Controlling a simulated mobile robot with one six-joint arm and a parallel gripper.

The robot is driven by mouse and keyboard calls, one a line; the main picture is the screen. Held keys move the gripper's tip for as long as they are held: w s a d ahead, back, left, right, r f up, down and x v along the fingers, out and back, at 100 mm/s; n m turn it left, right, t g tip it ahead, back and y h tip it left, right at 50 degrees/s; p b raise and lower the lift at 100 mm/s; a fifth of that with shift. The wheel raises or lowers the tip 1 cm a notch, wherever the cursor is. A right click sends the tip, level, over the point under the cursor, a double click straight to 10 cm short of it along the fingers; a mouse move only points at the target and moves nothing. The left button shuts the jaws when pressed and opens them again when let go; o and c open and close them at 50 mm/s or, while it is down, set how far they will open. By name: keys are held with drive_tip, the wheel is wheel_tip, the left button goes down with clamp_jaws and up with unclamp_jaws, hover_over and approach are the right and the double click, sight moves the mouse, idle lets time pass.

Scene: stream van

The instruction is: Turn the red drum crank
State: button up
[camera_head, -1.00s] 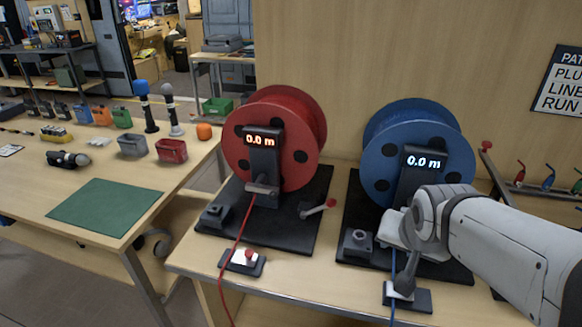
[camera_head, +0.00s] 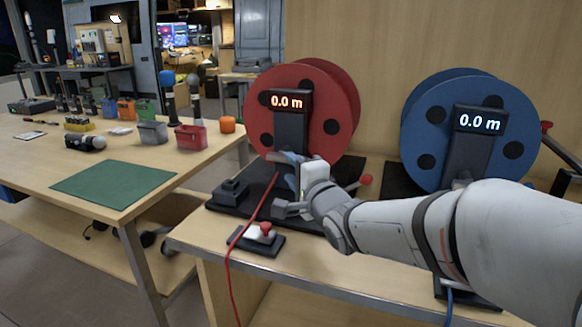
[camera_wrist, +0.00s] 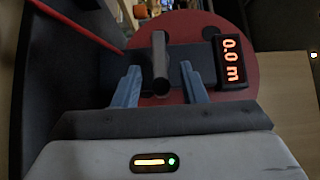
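The red drum (camera_head: 335,100) stands upright on a dark base, its display (camera_head: 289,101) reading 0.0 m. It also fills the back of the wrist view (camera_wrist: 215,30). The crank's red knob (camera_head: 365,180) shows just right of my wrist; the crank arm is mostly hidden behind my gripper. My gripper (camera_head: 289,162) is in front of the drum's stand, below the display. In the wrist view my gripper (camera_wrist: 160,82) has its fingers wide apart. A dark bar on the stand (camera_wrist: 160,62) appears between them; contact cannot be told.
The red cable (camera_head: 250,215) hangs from the stand over the table edge. A red-button box (camera_head: 260,238) sits at the front. The blue drum (camera_head: 460,125) stands to the right. The left table (camera_head: 190,185) holds a green mat (camera_head: 114,184) and small gear.

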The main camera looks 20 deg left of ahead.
sight(283, 160)
drive_tip(key=b+x, duration=0.1)
drive_tip(key=x, duration=0.5)
drive_tip(key=shift+c, duration=0.4)
drive_tip(key=c, duration=0.7)
